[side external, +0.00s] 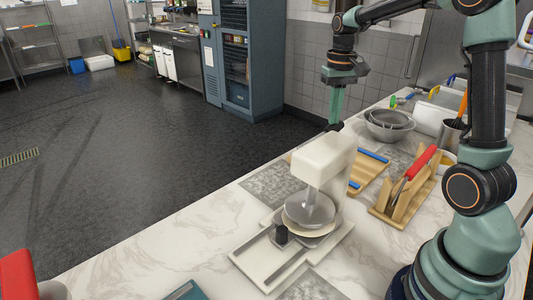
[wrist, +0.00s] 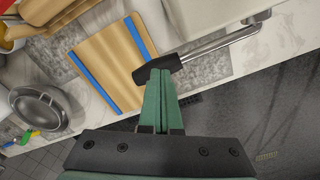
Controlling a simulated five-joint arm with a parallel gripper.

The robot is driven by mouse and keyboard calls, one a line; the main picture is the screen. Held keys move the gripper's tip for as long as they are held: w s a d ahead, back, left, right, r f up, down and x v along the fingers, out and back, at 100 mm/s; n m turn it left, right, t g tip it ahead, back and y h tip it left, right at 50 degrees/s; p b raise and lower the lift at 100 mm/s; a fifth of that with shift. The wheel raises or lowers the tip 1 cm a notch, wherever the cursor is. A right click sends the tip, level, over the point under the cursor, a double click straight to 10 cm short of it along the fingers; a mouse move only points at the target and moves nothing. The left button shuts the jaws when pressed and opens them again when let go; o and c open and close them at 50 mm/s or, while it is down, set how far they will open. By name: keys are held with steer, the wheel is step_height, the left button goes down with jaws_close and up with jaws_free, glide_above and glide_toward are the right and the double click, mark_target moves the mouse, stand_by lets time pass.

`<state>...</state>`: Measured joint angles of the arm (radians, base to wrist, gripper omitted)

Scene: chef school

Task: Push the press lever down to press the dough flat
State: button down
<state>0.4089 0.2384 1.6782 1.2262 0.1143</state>
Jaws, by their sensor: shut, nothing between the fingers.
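The white press (side external: 318,160) stands on the counter in the side external view. Its round metal plate (side external: 309,207) is over a pale dough disc (side external: 325,231), whose edge shows below. The lever is a metal rod (wrist: 218,40) with a black grip (wrist: 144,73) in the wrist view; in the side view the grip is mostly hidden behind the press head. My gripper (side external: 337,119) is shut and empty, pointing down behind the press. In the wrist view its fingertips (wrist: 162,74) overlap the black grip; whether they touch it I cannot tell.
A wooden board with blue strips (wrist: 113,62) lies beside the lever. Metal bowls (side external: 389,124) and a wooden rack with a red-handled tool (side external: 405,200) stand to the right. A white tray (side external: 262,268) is under the press.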

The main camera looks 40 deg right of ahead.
step_height(320, 180, up, 15)
stand_by(1.2)
steer(key=s+a+f+n+t, duration=0.1)
steer(key=s+a+f+n, duration=0.1)
steer(key=a, duration=0.3)
steer(key=s+a+f+n+t, duration=0.2)
steer(key=s+a+f, duration=0.2)
steer(key=a+f, duration=0.1)
steer(key=s+a+f+n+t, duration=0.1)
steer(key=s+a+f+t, duration=0.1)
steer(key=a, duration=0.4)
steer(key=shift+s+a+f+n, duration=0.15)
steer(key=shift+s+f+n, duration=0.25)
steer(key=shift+s+f, duration=0.4)
steer(key=shift+a+f+t, duration=0.15)
steer(key=shift+f+t, duration=0.15)
steer(key=shift+f, duration=0.2)
